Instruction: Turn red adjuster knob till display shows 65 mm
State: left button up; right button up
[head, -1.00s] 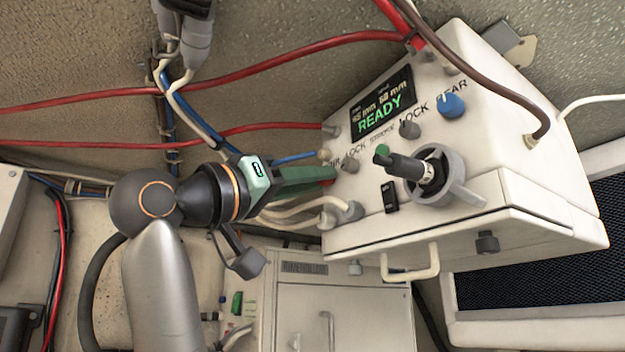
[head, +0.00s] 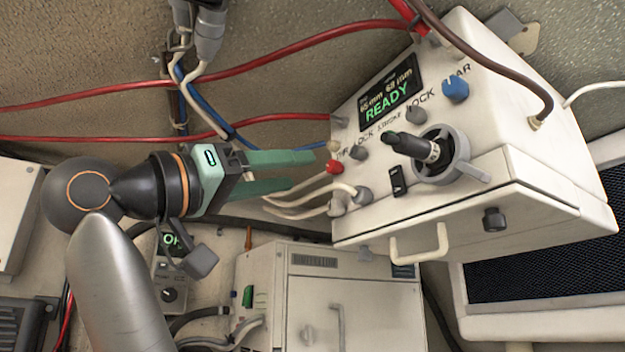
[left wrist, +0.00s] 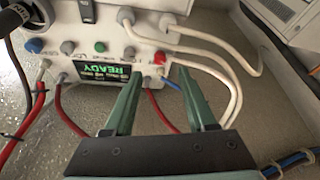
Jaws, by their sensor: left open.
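The red adjuster knob (head: 333,167) sits at the left end of the cream control box's front panel (head: 375,225). It also shows in the left wrist view (left wrist: 159,57), beyond and between my fingertips. The display (head: 388,97) shows green READY below two small figures, the left 65 mm and the right apparently 68 mm, slightly blurred. My left gripper (head: 302,170) has its green fingers apart and empty, pointing at the knob from the left, with a small gap short of it. It also shows in the left wrist view (left wrist: 158,76). My right gripper is not in view.
A black handle (head: 410,145) in a grey ring juts from the panel. A blue knob (head: 455,89) and grey knobs lie along the panel. White cables (head: 300,205) loop below my left fingers. Red hoses (head: 250,58) cross the wall. A cream cabinet (head: 330,300) stands below.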

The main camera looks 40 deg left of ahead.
pick_arm(q)
jog(key=b+v, duration=0.1)
jog(key=v, duration=0.4)
jog(key=shift+s+a+f, duration=0.1)
jog(key=shift+s+f, duration=0.05)
jog(key=shift+s, duration=0.25)
